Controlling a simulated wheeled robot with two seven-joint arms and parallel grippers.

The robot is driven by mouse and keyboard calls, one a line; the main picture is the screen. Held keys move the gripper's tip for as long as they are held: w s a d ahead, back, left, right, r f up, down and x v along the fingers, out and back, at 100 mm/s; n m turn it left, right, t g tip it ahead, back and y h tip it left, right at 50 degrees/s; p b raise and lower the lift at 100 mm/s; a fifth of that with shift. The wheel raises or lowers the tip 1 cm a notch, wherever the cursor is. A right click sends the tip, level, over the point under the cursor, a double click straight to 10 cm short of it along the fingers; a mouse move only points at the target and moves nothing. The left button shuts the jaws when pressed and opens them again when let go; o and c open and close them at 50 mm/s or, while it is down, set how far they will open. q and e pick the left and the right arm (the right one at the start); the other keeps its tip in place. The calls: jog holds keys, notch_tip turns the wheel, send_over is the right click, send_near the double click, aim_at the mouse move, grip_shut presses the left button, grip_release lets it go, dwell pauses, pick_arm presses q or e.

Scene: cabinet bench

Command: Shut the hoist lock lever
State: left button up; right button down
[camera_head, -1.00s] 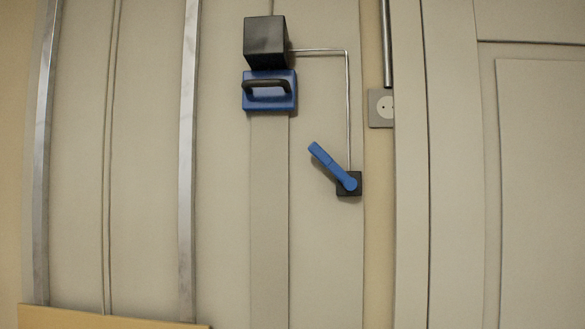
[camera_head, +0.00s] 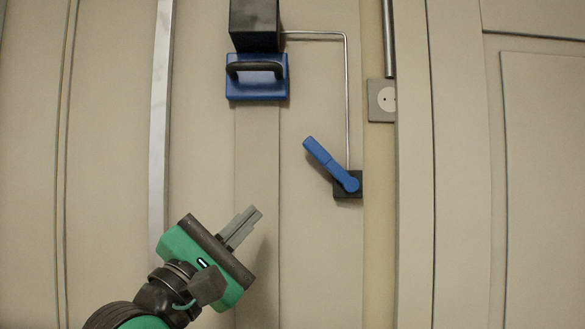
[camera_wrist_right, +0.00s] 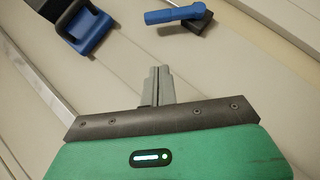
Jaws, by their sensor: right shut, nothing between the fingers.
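The blue hoist lock lever (camera_head: 328,163) is mounted on a small black block (camera_head: 348,190) on the wall panel. It slants up and to the left from its pivot. In the right wrist view the lever (camera_wrist_right: 174,15) shows beyond the fingers, at the top. My right gripper (camera_head: 249,221) is below and to the left of the lever, apart from it. Its grey fingers are together and empty, pointing up and right; the fingers also show in the right wrist view (camera_wrist_right: 157,78). My left gripper is not in view.
A blue block with a dark handle (camera_head: 257,78) hangs under a black box (camera_head: 254,24) at upper left. A thin metal rod (camera_head: 347,100) runs from the box to the lever's block. A grey socket plate (camera_head: 381,101) is to the right. The panel between gripper and lever is clear.

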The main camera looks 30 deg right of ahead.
aim_at(330, 164)
dwell(0.3)
jog(key=shift+r, duration=0.1)
jog(key=p+x, duration=0.5)
jog(key=x, duration=0.5)
jog(key=shift+d+r+p, duration=0.15)
jog(key=shift+r+p, duration=0.1)
jog(key=shift+p, duration=0.05)
jog(key=shift+s+d+r+p, duration=0.4)
jog(key=shift+d+r+p, duration=0.25)
jog(key=shift+s+d+r+p, duration=0.4)
jog(key=shift+d+r, duration=0.05)
